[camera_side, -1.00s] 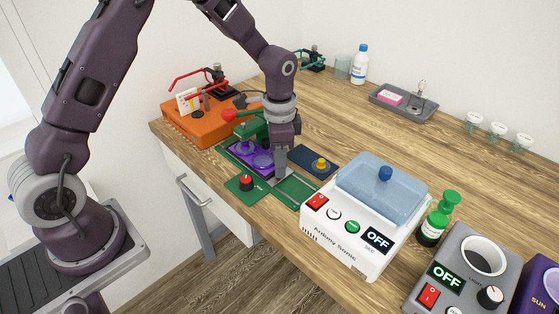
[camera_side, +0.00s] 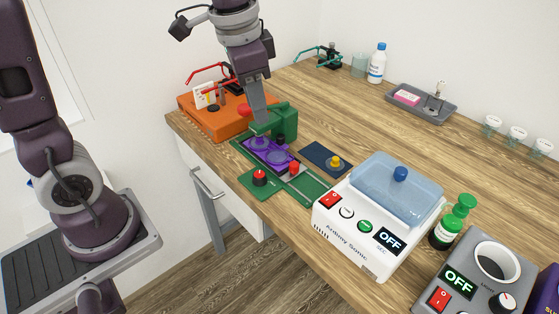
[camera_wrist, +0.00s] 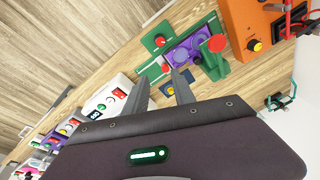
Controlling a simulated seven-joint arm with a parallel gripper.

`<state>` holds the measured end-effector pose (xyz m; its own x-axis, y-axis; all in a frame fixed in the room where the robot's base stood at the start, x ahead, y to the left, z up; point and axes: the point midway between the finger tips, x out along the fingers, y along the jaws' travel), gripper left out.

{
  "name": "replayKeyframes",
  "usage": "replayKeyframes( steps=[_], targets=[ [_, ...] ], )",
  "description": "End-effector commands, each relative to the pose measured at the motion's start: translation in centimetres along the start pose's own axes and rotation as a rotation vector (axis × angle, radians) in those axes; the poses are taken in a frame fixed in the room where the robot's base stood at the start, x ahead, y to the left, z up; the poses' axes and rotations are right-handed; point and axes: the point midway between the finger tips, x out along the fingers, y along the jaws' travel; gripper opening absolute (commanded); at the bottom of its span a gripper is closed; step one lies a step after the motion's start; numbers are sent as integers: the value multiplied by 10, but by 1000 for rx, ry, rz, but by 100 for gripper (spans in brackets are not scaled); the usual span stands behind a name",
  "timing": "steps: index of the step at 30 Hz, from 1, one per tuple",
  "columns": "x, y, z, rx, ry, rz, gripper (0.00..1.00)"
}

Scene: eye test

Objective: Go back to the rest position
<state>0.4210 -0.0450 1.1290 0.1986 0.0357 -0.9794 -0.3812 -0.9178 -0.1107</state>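My gripper (camera_side: 260,116) points down in the side view. Its fingers are in front of or above the green press with a red knob (camera_side: 284,120); I cannot tell if they touch it. In the wrist view the two fingers of my gripper (camera_wrist: 161,76) stand apart with nothing between them, so it is open and empty. The purple plate (camera_side: 257,143) with round discs lies on the green base (camera_side: 312,190). In the wrist view the purple plate (camera_wrist: 182,54) lies beyond the fingertips.
An orange box (camera_side: 213,122) with a red lever stands behind the press. In front are a dark blue pad (camera_side: 318,155) with a yellow knob, a white sonic bath (camera_side: 345,233) reading OFF and a green-capped bottle (camera_side: 442,235). A grey tray (camera_side: 450,112) lies at the back. Wooden table between is bare.

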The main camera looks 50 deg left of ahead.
Motion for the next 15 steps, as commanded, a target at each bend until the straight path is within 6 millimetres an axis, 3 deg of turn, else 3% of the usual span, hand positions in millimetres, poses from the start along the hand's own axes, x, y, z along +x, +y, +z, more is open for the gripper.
replayKeyframes(
  steps=[1, 3, 7, 10, 15],
  targets=[
    [-24, 8, 23, -61, 51, -23, 31],
    [-46, 22, 57, -158, 116, -39, 31],
    [-62, 44, 110, -309, 223, -41, 31],
    [-63, 55, 133, -378, 273, -30, 31],
    [-61, 61, 144, -413, 295, -22, 31]
  ],
)
